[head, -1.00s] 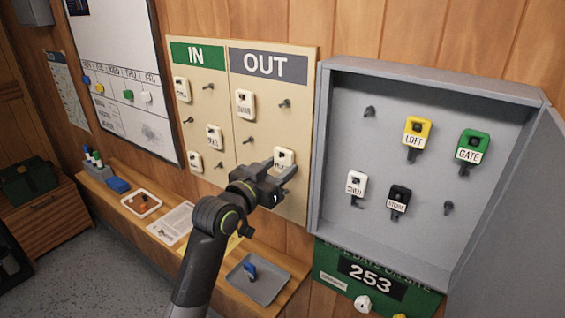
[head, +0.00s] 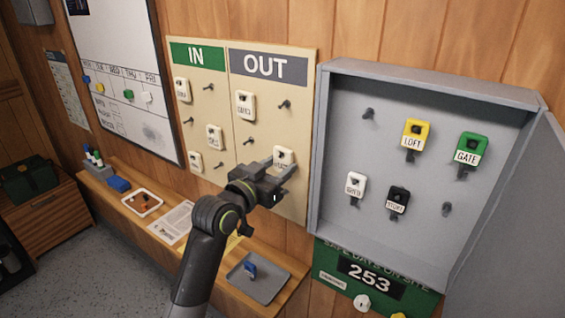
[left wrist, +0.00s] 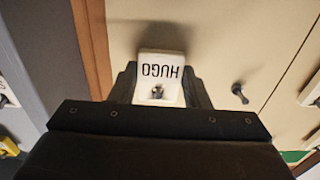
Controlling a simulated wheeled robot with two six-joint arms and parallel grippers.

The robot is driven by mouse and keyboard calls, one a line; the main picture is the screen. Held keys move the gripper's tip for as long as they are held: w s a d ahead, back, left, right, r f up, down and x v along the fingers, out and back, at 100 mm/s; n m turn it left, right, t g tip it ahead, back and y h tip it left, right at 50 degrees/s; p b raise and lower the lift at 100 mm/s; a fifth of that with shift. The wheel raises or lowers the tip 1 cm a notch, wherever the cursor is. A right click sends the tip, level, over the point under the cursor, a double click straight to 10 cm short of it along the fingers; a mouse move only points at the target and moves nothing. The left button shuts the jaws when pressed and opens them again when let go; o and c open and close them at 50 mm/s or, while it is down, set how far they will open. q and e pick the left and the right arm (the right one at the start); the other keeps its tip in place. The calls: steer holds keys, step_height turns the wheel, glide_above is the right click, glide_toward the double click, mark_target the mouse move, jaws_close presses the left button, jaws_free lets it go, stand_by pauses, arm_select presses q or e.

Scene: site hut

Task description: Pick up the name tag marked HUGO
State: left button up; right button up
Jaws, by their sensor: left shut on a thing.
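The white HUGO name tag (left wrist: 160,75) shows upside down in the left wrist view, its lettering readable, with a peg through its hole. In the head view the same tag (head: 284,155) hangs at the lower right of the OUT side of the board (head: 266,120). My left gripper (head: 277,172) is shut on the tag, one finger on each side, at the board's face. In the left wrist view its fingers (left wrist: 160,92) flank the tag. The tag's lower part is hidden by the gripper in the head view. My right gripper is not in view.
A grey open key cabinet (head: 320,150) stands close to the right of the board, with several labelled tags on hooks. Other white tags and bare pegs are on the board. Below runs a wooden ledge (head: 290,270) with a grey tray (head: 262,288).

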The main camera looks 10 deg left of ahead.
arm_select(q)
steer(key=p+v, duration=0.2)
steer(key=v, duration=0.5)
stand_by(0.8)
